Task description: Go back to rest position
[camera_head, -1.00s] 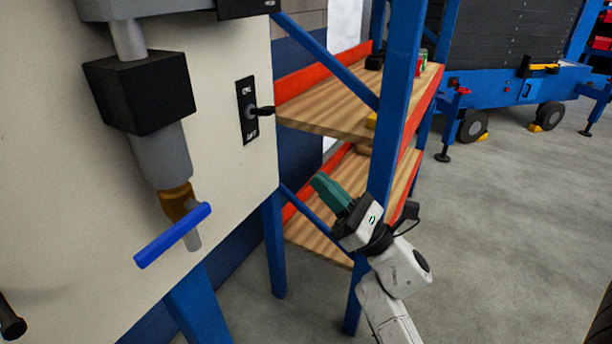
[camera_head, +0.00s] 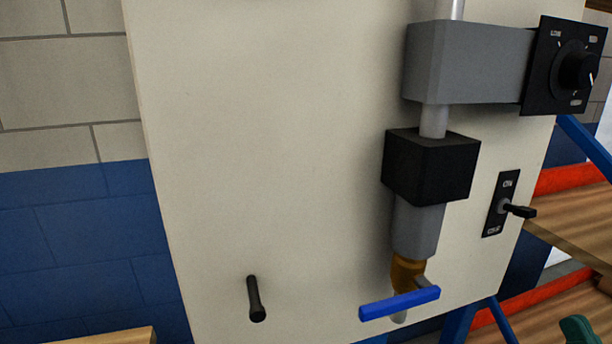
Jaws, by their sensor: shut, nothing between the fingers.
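Only the teal tip of my gripper (camera_head: 579,330) shows, at the bottom right edge of the head view, in front of the wooden shelf. It is shut and holds nothing that I can see. The rest of my arm is out of the picture. The upright cream panel (camera_head: 270,150) fills the middle. It carries a grey and black pipe assembly with a blue lever (camera_head: 400,303), a black dial (camera_head: 576,68) at the upper right and a toggle switch (camera_head: 502,204) below it.
A black peg (camera_head: 255,298) sticks out of the panel's lower part. The blue-framed shelf with wooden boards (camera_head: 570,215) stands close on the right. A wooden edge (camera_head: 110,336) shows at the bottom left. A blue and grey block wall (camera_head: 80,240) is behind.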

